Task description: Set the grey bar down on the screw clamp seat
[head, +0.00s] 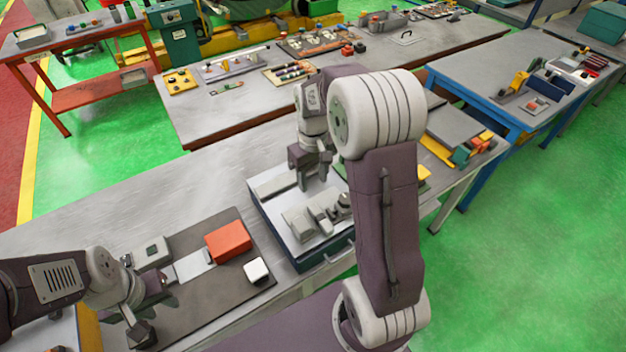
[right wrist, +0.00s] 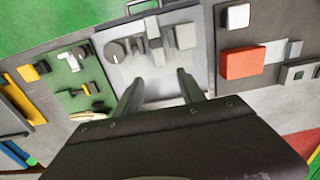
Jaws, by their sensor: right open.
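A pale panel (head: 268,209) on the bench holds the screw clamp, whose dark round knob (head: 343,201) and grey blocks (head: 298,223) show. In the right wrist view the knob (right wrist: 115,51) is at left and a grey block (right wrist: 185,36) at right. A flat grey strip (head: 275,185) lies at the panel's back left; I cannot tell whether it is the grey bar. My right gripper (head: 311,172) is above the panel, open, with nothing visible between its fingers (right wrist: 158,88). My left gripper (head: 150,308) is over the dark mat; its jaw opening is unclear.
The dark mat (head: 215,300) carries an orange block (head: 228,241), a white block (head: 256,270) and a pale plate (head: 194,264). Yellow and green parts (head: 462,155) lie right of the panel. Bare bench (head: 130,215) is clear behind the mat.

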